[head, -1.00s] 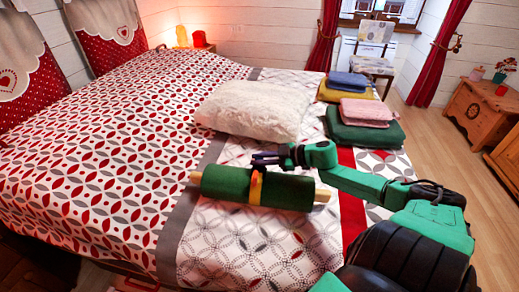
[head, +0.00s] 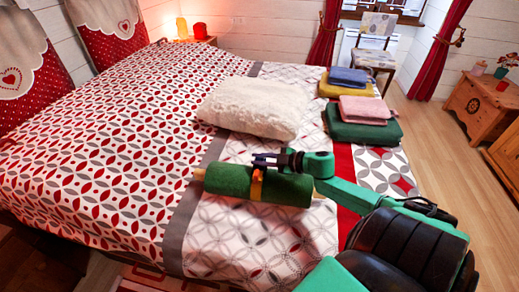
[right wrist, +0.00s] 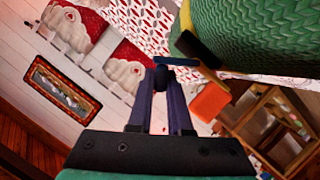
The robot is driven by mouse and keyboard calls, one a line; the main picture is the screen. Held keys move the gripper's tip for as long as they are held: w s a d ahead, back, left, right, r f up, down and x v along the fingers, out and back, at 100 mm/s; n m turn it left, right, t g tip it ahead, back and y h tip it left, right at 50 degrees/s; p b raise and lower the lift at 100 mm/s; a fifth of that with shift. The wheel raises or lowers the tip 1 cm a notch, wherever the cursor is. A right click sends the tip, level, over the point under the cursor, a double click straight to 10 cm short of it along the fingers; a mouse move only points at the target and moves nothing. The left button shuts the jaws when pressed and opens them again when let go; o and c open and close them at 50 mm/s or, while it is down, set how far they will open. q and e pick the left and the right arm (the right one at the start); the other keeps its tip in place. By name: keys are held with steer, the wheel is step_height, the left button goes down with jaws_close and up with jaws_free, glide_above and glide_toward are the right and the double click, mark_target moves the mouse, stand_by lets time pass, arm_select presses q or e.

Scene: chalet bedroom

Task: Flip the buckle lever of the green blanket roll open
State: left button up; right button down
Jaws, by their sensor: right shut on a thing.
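The green blanket roll (head: 225,181) lies on the bed, with a wooden rod showing at its ends. A yellow-orange strap (head: 257,186) goes around its middle. The right wrist view shows the green roll (right wrist: 260,35) close up, a dark buckle part (right wrist: 196,48) and a blue bar-like lever (right wrist: 177,61) beside it. My right gripper (head: 264,160) is at the top of the strap, reaching in from the right. In the right wrist view its fingers (right wrist: 161,77) are closed together on the lever's end, which they partly hide. My left gripper is not in view.
A white fluffy pillow (head: 256,106) lies just behind the roll. Folded green (head: 362,130), pink (head: 366,108), mustard (head: 340,91) and blue (head: 350,76) textiles lie at the bed's right side. The patterned bedspread left of the roll is clear.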

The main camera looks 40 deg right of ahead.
steer(key=c, duration=0.8)
jaws_free()
steer(key=shift+c, duration=0.2)
